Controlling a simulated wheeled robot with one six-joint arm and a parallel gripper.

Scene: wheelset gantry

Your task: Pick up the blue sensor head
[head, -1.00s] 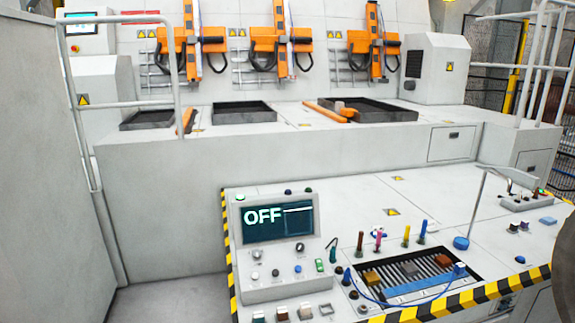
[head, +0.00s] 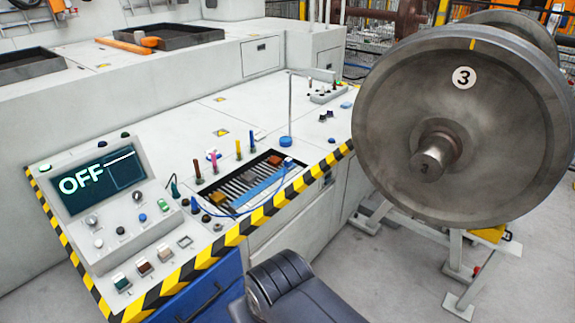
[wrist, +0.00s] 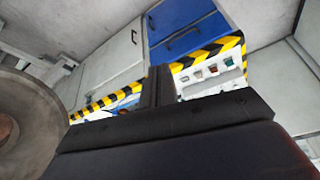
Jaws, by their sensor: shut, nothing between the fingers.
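A small blue block (head: 288,162), which looks like the blue sensor head, sits at the far right end of the dark slatted tray (head: 212,190) in the console top. A thin blue cable curves from it along the tray's front. In the wrist view my gripper (wrist: 160,70) is shut and empty, its dark fingers together, pointing toward the console's striped edge and blue drawers. The gripper is well apart from the blue block. I cannot make out the block clearly in the wrist view. My arm shows at the bottom of the head view, the gripper itself does not.
A large steel wheel marked 3 (head: 463,130) stands on a grey stand to the right of the console. Colored upright tools (head: 238,149) stand behind the tray, and a thin post rises from a round blue base (head: 286,141). An OFF display (head: 100,180) is at left.

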